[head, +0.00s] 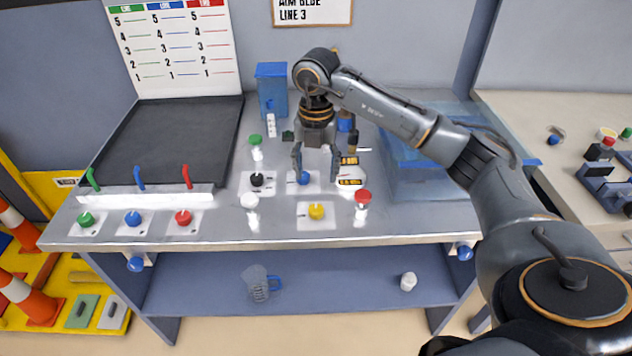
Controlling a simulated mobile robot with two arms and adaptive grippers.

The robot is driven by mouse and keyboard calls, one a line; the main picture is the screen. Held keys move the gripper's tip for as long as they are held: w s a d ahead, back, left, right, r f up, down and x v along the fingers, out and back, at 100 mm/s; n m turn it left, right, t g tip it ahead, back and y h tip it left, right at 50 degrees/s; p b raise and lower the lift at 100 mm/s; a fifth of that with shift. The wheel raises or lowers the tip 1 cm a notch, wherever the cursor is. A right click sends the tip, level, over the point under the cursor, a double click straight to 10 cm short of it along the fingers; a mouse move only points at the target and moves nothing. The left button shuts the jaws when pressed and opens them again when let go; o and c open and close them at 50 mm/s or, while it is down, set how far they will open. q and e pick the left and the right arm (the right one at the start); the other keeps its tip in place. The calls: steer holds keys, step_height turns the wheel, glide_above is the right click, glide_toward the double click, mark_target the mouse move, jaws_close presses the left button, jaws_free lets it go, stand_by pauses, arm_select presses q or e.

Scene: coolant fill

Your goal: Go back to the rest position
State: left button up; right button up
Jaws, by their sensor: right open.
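My right gripper (316,160) is open over the workbench, its fingers pointing down on either side of a blue knob (303,178). I cannot tell from this view whether the fingers touch the knob. My right arm reaches in from the right side. My left gripper does not show. The workbench (350,232) has a grey metal top with red, blue, green, black, white and yellow knobs on it.
A blue container (271,88) stands at the back, and a translucent blue bin (425,178) sits under my right forearm. Three levers (139,178) rise from a white strip at the left. A jug (257,284) and a white cup (408,281) are on the lower shelf. Cones stand far left.

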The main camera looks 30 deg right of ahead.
steer(key=shift+r, duration=0.3)
